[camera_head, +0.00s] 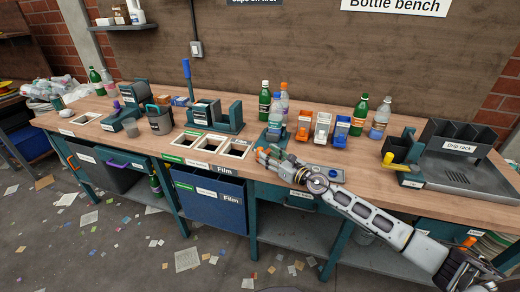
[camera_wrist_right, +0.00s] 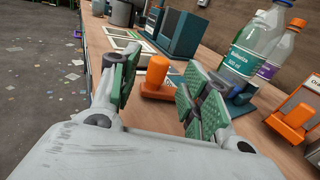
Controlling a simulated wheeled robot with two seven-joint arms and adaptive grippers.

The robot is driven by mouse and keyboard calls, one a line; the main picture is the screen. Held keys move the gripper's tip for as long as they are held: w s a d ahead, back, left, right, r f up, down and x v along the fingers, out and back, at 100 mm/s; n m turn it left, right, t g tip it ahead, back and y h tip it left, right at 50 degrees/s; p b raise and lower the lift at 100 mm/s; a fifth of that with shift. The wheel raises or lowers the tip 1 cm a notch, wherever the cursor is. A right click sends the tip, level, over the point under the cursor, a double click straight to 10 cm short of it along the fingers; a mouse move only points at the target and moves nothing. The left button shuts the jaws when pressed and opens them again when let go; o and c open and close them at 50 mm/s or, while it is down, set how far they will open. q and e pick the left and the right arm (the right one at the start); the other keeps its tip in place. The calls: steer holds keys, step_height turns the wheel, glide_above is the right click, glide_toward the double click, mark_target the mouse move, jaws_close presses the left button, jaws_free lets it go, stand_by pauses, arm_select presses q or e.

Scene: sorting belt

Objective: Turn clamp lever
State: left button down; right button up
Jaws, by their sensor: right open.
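The clamp lever appears as an orange upright knob on an orange base in the right wrist view (camera_wrist_right: 157,72). It stands between the two spread green-padded fingers of my right gripper (camera_wrist_right: 155,95), a little beyond them, with no clear contact. In the head view my right gripper (camera_head: 268,158) reaches in from the right, low over the bench front, and largely hides the lever. A clear bottle (camera_wrist_right: 243,45) stands upright by the teal clamp stand (camera_wrist_right: 238,105), just beyond the right finger; in the head view the bottle (camera_head: 276,112) is behind my gripper. My left gripper is not in view.
Small orange, white and blue bins (camera_head: 322,127) are to the right. Left are sorting openings (camera_head: 212,143) and a teal unit with a blue handle (camera_head: 187,70). A drip rack (camera_head: 455,165) is at far right.

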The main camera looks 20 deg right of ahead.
mark_target(260, 148)
steer(key=shift+x, duration=2.9)
jaws_close()
